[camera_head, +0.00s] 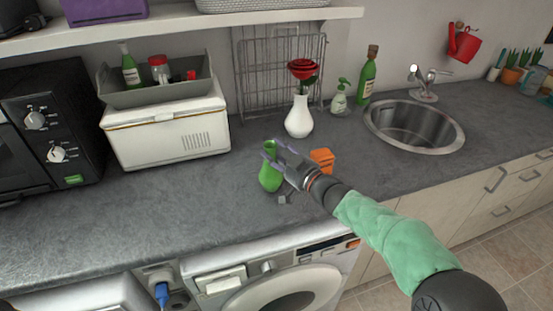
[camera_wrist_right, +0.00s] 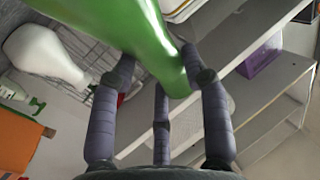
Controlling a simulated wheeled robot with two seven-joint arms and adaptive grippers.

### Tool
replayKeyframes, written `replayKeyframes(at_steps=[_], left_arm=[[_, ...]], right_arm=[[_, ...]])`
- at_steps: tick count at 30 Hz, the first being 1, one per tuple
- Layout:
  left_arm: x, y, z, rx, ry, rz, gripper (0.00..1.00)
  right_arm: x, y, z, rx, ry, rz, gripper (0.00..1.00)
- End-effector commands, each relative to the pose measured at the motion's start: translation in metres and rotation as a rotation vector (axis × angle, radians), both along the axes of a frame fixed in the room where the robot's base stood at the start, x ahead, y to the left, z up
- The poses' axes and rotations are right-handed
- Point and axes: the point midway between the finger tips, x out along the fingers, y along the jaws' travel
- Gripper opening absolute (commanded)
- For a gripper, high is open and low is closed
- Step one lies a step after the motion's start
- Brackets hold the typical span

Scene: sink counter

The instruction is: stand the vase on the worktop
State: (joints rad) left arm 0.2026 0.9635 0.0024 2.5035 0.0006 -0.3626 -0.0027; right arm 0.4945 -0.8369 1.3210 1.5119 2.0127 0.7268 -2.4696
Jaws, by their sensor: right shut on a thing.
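A green vase (camera_head: 270,179) is in my right gripper (camera_head: 276,157), over the middle of the worktop (camera_head: 190,205). Its wide end points down and its narrow end up, with a slight tilt in the head view. The right gripper is shut on it from the right. I cannot tell whether its bottom touches the worktop. In the right wrist view the green vase (camera_wrist_right: 110,32) runs between the purple-grey fingers (camera_wrist_right: 165,85), which are around its narrower part. A white vase (camera_head: 298,118) with a red rose stands upright behind. My left gripper is out of view.
An orange box (camera_head: 322,159) is close to the right gripper. Soap bottle (camera_head: 339,97), green bottle (camera_head: 368,77) and sink (camera_head: 414,124) are at back right. A white cooler (camera_head: 170,135) and black microwave (camera_head: 45,125) stand left. The worktop's front left is clear.

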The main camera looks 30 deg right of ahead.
Motion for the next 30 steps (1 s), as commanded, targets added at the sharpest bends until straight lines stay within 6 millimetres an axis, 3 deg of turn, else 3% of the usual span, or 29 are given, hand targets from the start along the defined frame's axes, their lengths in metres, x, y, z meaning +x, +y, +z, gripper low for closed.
replayKeyframes(at_steps=[3,18,19,21,30], left_arm=[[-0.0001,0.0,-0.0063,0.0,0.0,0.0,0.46],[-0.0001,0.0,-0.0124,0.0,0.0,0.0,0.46],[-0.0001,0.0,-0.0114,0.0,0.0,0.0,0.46],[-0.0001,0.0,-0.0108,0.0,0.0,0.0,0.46],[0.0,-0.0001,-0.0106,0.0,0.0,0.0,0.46]], right_arm=[[-0.0001,-0.0009,-0.0136,0.0,-0.003,-0.002,0.0],[-0.0002,-0.0003,-0.0162,0.0,-0.004,0.0,0.0],[-0.0002,0.0,-0.0172,0.0,-0.001,0.0,0.55],[-0.0002,0.0001,-0.0168,0.0,-0.001,0.0,0.7],[-0.0002,0.0,-0.0167,0.001,-0.001,0.0,0.7]])
